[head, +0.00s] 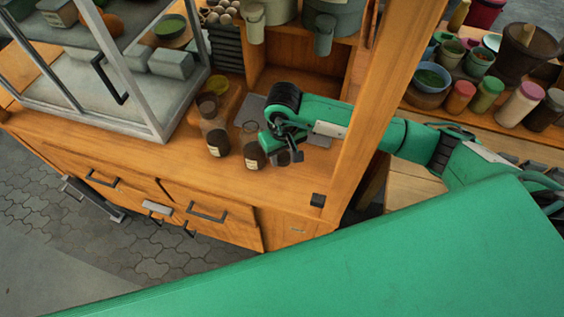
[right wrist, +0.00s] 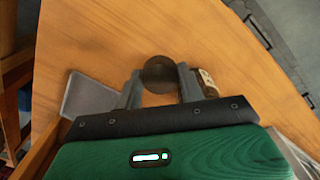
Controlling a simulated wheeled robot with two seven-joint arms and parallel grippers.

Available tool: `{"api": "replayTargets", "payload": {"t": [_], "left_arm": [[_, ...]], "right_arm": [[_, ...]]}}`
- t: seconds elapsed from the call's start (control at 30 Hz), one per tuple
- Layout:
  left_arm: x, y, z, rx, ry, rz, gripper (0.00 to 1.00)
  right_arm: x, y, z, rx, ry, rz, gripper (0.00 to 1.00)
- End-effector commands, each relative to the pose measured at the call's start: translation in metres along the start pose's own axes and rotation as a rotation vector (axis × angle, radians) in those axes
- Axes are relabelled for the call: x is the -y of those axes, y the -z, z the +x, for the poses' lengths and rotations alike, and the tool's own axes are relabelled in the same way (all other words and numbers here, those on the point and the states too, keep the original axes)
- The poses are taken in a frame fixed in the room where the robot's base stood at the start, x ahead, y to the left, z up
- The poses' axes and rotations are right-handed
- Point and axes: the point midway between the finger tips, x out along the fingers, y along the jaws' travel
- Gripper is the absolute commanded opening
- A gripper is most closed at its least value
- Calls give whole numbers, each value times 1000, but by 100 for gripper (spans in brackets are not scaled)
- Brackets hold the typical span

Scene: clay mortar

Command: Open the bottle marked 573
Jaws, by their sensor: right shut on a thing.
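Two dark bottles with pale labels, a left one (head: 218,144) and a right one (head: 253,156), stand on the wooden counter. The label numbers are too small to read, so I cannot tell which is 573. My right gripper (head: 284,157) is low over the counter, just right of the right bottle. In the right wrist view my right gripper (right wrist: 158,87) is shut on a dark round thing (right wrist: 158,70). I cannot tell whether it is a loose cap or a bottle's top. A labelled bottle (right wrist: 207,82) shows beside the right finger. My left gripper is out of view.
A glass-fronted cabinet (head: 157,120) stands left on the counter (head: 185,170). A wooden post (head: 375,110) rises close to my right arm. Drawers (head: 205,210) line the counter's front.

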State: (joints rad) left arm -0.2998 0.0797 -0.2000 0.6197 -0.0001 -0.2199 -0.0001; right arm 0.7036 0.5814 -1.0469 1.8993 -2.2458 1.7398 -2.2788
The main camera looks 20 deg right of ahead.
Motion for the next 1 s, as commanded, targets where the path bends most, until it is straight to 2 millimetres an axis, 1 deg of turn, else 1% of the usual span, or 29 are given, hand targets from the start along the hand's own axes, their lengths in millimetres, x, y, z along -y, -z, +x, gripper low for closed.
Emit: {"api": "replayTargets", "payload": {"t": [0.03,0.1,0.33,0.5,0.57,0.8,0.97,1.0], "left_arm": [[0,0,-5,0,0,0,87],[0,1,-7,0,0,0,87],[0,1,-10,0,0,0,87],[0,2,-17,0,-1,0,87],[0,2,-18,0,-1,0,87],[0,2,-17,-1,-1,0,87],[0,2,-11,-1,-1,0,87],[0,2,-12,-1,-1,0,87]], "right_arm": [[0,-1,8,4,0,2,12],[0,-1,18,3,1,1,12],[0,0,35,1,-1,1,12],[1,-1,58,4,1,1,12],[0,0,64,2,0,1,12],[0,0,67,-1,-1,0,12],[0,0,71,-1,-1,0,12],[0,0,69,-1,0,0,45]]}}
